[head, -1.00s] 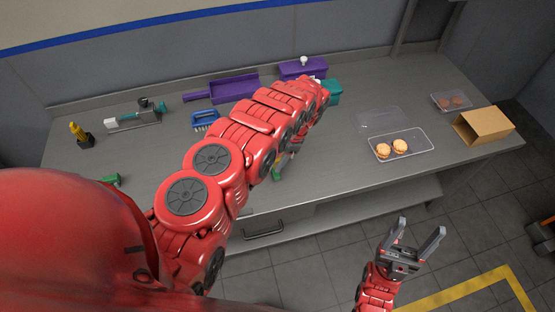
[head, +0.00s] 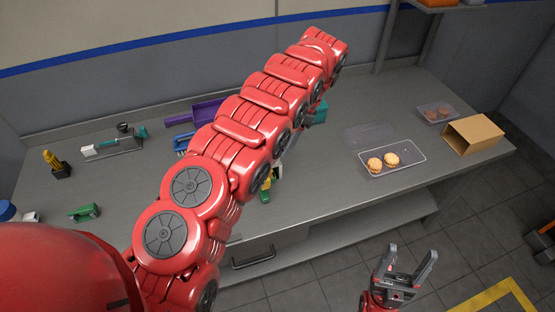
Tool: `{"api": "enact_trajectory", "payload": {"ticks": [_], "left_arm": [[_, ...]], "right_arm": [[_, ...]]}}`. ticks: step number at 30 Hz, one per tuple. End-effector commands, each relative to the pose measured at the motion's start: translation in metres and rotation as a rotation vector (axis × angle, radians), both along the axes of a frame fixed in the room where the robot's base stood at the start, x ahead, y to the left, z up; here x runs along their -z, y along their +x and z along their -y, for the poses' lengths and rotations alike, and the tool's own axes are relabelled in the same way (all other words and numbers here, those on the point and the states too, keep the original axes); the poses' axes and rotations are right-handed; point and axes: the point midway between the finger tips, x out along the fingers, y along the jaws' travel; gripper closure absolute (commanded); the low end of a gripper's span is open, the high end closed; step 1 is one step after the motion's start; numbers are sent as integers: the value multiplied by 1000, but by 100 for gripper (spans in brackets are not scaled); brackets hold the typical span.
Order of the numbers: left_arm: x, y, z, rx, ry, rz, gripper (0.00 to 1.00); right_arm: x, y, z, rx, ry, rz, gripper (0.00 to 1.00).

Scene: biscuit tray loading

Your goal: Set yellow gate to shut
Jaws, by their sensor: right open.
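No yellow gate can be made out for certain. A small yellow and green piece (head: 267,186) shows beside my left arm near the bench's front edge, mostly hidden by the arm. Another yellow thing (head: 52,158) stands upright in a black base at the bench's far left. My left arm crosses the middle of the view over the bench, and its gripper is not visible. My right gripper (head: 411,253) is open and empty, in front of the bench, over the floor, apart from everything.
The grey bench (head: 330,200) holds a clear tray (head: 405,168) with two biscuits, a cardboard box (head: 473,135), a clear container (head: 438,113), a purple scoop (head: 208,108), a teal object (head: 320,111) and a green item (head: 84,211). A drawer handle (head: 253,259) sticks out below.

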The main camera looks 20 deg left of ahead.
Motion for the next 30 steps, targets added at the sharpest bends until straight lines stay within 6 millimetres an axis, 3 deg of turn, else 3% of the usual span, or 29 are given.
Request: {"api": "enact_trajectory", "payload": {"ticks": [10, 30], "left_arm": [[-15, 3, 5, -1, -1, 2, 52], [-16, 3, 5, -2, -1, 0, 52]], "right_arm": [[8, 0, 0, 0, 0, 0, 30], [8, 0, 0, 0, 0, 0, 30]]}}
